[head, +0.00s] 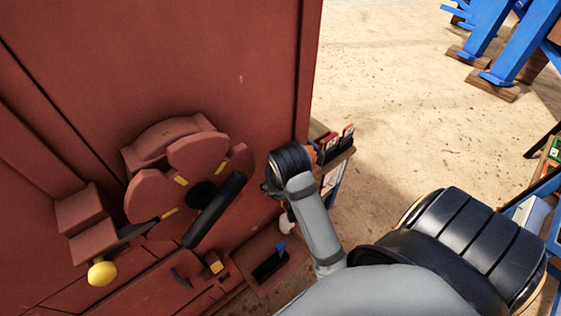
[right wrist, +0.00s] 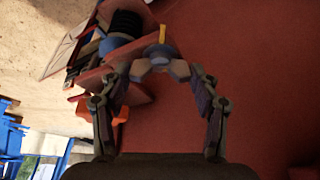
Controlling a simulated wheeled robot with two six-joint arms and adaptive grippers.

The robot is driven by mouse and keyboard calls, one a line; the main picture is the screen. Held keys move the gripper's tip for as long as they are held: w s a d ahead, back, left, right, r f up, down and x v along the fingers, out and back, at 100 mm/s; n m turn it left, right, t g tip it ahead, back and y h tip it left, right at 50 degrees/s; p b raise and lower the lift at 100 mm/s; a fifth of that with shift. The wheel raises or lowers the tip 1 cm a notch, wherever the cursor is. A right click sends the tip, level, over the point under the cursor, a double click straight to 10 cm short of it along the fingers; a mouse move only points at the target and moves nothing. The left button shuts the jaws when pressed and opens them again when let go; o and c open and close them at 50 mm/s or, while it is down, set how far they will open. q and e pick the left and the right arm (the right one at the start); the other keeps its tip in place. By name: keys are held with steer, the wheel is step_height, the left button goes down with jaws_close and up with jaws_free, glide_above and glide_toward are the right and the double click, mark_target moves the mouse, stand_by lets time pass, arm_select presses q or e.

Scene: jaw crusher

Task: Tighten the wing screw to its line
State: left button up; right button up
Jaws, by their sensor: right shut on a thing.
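In the right wrist view, the wing screw (right wrist: 159,52) shows as a blue-grey round piece at the top centre, against the red machine. A thin yellow line (right wrist: 162,33) stands just above it. My right gripper (right wrist: 160,69) has its fingers drawn in around the screw from both sides and is shut on it. The fingertips partly cover the screw, so its wings are hard to make out. In the head view my right wrist is close to the machine's right edge, and it hides the gripper and the screw. My left gripper is not in view.
The red machine wall (head: 230,60) fills the left of the head view. It carries a lobed red wheel (head: 150,195), a black handle (head: 215,210) and a yellow ball knob (head: 101,272). A small rack (head: 338,155) stands just beyond my wrist. Open floor (head: 400,90) lies to the right.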

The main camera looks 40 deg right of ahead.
steer(key=shift+m, duration=0.3)
steer(key=o, duration=1.1)
steer(key=shift+o, duration=0.2)
